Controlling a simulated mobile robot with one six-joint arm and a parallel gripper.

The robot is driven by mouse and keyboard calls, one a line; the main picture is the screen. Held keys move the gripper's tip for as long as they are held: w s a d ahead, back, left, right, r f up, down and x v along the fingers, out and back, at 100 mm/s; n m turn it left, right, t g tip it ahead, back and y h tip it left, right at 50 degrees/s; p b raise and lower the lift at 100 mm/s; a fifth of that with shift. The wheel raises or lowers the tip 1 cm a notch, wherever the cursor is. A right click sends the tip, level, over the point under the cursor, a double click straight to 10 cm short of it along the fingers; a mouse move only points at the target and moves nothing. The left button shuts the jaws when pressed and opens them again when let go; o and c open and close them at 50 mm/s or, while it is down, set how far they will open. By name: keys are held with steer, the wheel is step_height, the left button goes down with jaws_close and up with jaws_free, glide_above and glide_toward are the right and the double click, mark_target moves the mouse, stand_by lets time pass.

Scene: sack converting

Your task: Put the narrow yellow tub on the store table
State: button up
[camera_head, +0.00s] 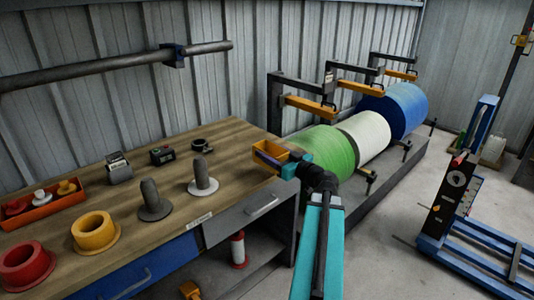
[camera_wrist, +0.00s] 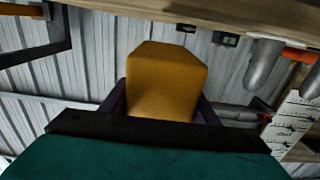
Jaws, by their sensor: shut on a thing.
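The narrow yellow tub (camera_head: 268,150) is at the right end of the wooden table (camera_head: 142,168) in the head view. My gripper (camera_head: 278,164) is shut on it. In the wrist view the tub (camera_wrist: 165,82) fills the middle, between the two dark fingers of my gripper (camera_wrist: 162,108). The head view does not clearly show whether the tub touches the table top or is held just above its edge. No label in view clearly names the store table; a small unreadable label (camera_head: 199,219) is on the wooden table's front edge.
On the wooden table stand a grey spindle (camera_head: 152,203), a white-based spindle (camera_head: 201,178), a yellow ring (camera_head: 95,232), a red ring (camera_head: 23,266) and an orange tray (camera_head: 42,209). Green (camera_head: 325,153), white (camera_head: 366,136) and blue (camera_head: 402,108) rolls lie right. A blue lift frame (camera_head: 462,210) stands far right.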

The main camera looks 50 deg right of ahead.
mark_target(267, 150)
steer(key=shift+w+d+f+p, duration=0.15)
steer(key=shift+w+d+p, duration=0.05)
steer(key=shift+w+d, duration=0.9)
steer(key=shift+w+d+f+p, duration=0.15)
steer(key=shift+w+d, duration=0.7)
steer(key=shift+w, duration=0.45)
steer(key=shift+w+d+f+p, duration=0.15)
steer(key=shift+w+d+p, duration=0.05)
steer(key=shift+w+d, duration=0.9)
steer(key=shift+w+a, duration=0.1)
steer(key=shift+a, duration=0.05)
steer(key=shift+f, duration=1.75)
steer(key=shift+f, duration=0.2)
steer(key=o, duration=1.1)
steer(key=shift+c, duration=0.2)
steer(key=shift+r, duration=0.25)
steer(key=s+b, duration=0.1)
steer(key=s, duration=1.1)
steer(key=shift+a, duration=0.45)
